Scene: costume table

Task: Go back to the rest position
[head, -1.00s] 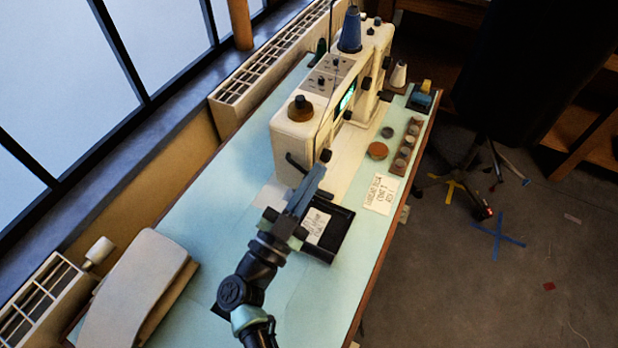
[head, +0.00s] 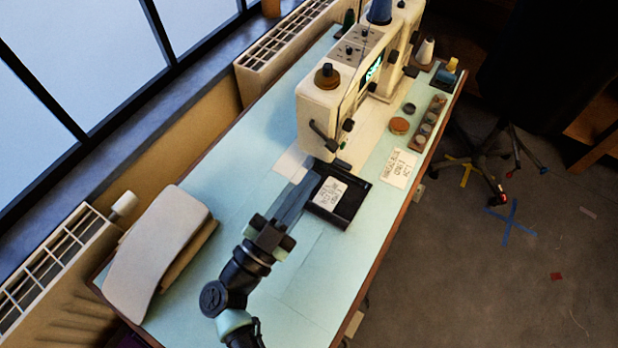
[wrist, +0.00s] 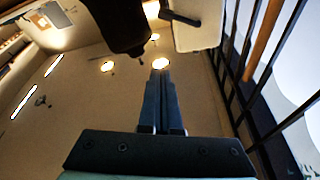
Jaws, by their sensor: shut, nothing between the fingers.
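My gripper (head: 298,196) is in the head view, above the pale blue table (head: 262,282) and just left of a black tray (head: 359,206). Its fingers point away toward the sewing machine (head: 314,111). In the wrist view the two fingers of my gripper (wrist: 160,85) lie together with nothing between them. Whether the fingertips overlap the tray's edge or hang above it, I cannot tell.
A card (head: 329,194) lies in the tray, and another written card (head: 398,168) lies beyond it. A curved padded board (head: 158,245) stands at the left. Spools line the far right edge.

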